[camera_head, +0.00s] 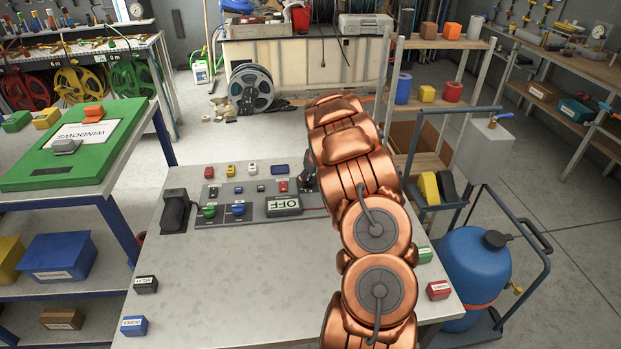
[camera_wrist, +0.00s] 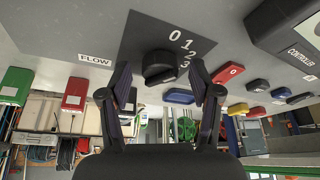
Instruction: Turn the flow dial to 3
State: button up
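The flow dial (camera_wrist: 158,63) is a black round knob on a dark plate (camera_wrist: 140,38), in the wrist view. A white FLOW label (camera_wrist: 95,60) is at its left, and the marks 0, 1, 2 and 3 (camera_wrist: 181,46) run along its right. I cannot tell which mark the dial points to. My gripper (camera_wrist: 159,78) is open, with one finger on each side of the dial and visible gaps between. In the head view my copper arm reaches over the panel (camera_head: 250,190) and hides the dial and most of the gripper.
A black controller box (camera_wrist: 290,32) stands nearby. Small coloured blocks edge the grey table (camera_head: 235,275), whose front is mostly clear.

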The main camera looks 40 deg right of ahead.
jog(key=c, duration=1.1)
jog(key=shift+a+m, duration=0.1)
jog(key=shift+m, duration=0.3)
jog(key=m+h, duration=0.1)
jog(key=m, duration=0.1)
jog(key=shift+a+m+g+b, duration=0.1)
jog(key=shift+m+g+b, duration=0.2)
jog(key=shift+g+b, duration=0.1)
jog(key=m+h, duration=0.1)
jog(key=m, duration=0.2)
jog(key=shift+f+g+b, duration=0.15)
jog(key=shift+g+b, duration=0.15)
jog(key=shift+b, duration=0.1)
jog(key=m+g+h+b, duration=0.1)
jog(key=m+b, duration=0.2)
jog(key=b, duration=0.1)
jog(key=shift+w+f+m, duration=0.1)
jog(key=shift+w+m, duration=0.05)
jog(key=shift+m, duration=0.15)
jog(key=m+b, duration=0.1)
jog(key=b, duration=0.1)
jog(key=shift+m+g+b, duration=0.3)
jog(key=shift+m+b, duration=0.1)
jog(key=shift+r, duration=0.2)
